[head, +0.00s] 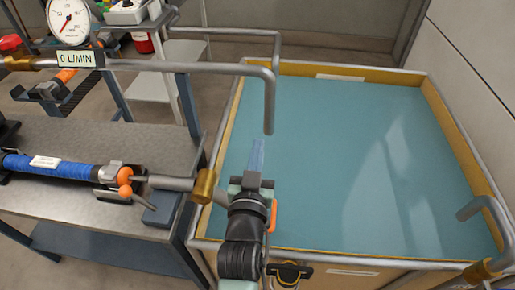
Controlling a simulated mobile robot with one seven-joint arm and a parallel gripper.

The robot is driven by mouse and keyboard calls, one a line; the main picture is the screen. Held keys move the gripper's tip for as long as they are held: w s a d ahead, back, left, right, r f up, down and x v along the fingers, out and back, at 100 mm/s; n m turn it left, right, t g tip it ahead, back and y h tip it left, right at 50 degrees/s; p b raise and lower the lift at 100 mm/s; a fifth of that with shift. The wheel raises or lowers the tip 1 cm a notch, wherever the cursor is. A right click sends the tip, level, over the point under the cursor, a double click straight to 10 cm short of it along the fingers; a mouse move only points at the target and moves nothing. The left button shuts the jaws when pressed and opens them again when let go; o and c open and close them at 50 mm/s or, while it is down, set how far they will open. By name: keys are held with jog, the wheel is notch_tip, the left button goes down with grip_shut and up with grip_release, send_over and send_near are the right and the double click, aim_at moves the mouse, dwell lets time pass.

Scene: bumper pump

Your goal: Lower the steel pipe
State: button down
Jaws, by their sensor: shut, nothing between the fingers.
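A grey steel pipe (190,66) runs right from beside the round gauge (69,20) and bends down at its right end. Its open end hangs over the left part of the blue-floored tank (330,150). My gripper (257,147) reaches up from the bottom of the head view, over the tank's left front area. Its fingers are shut and empty. The fingertips show just below and left of the pipe's hanging end in the picture. I cannot tell the depth gap, but they do not grip the pipe.
A metal bench (90,140) at left carries a blue cylinder (50,165) with an orange knob (125,180). A brass collar (204,187) sits close left of my arm. Another bent pipe (488,208) stands at the tank's right front corner. The tank's middle is clear.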

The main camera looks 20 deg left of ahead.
jog(key=c, duration=0.8)
grip_release()
jog(key=shift+c, duration=0.2)
jog(key=v, duration=1.3)
jog(key=shift+r, duration=0.1)
